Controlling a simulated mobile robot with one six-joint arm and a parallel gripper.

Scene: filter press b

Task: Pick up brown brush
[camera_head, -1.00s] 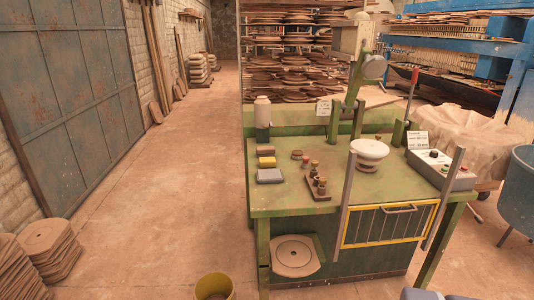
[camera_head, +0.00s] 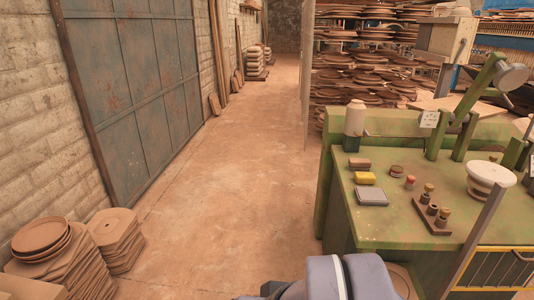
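A small brown block (camera_head: 359,163), which looks like the brown brush, lies on the green workbench (camera_head: 400,230) near its back left corner. It is behind a yellow block (camera_head: 365,177); its bristles cannot be made out. Part of my blue-grey arm shows at the bottom edge, in front of the bench and well apart from the block. My gripper is not in view.
Beside the block are a grey pad (camera_head: 371,196), a pale bottle (camera_head: 355,118) and a rack of small knobbed pieces (camera_head: 431,215). A white bowl-topped stand (camera_head: 490,178) is at right. Stacked plates (camera_head: 118,235) are at lower left. The aisle floor (camera_head: 230,170) is clear.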

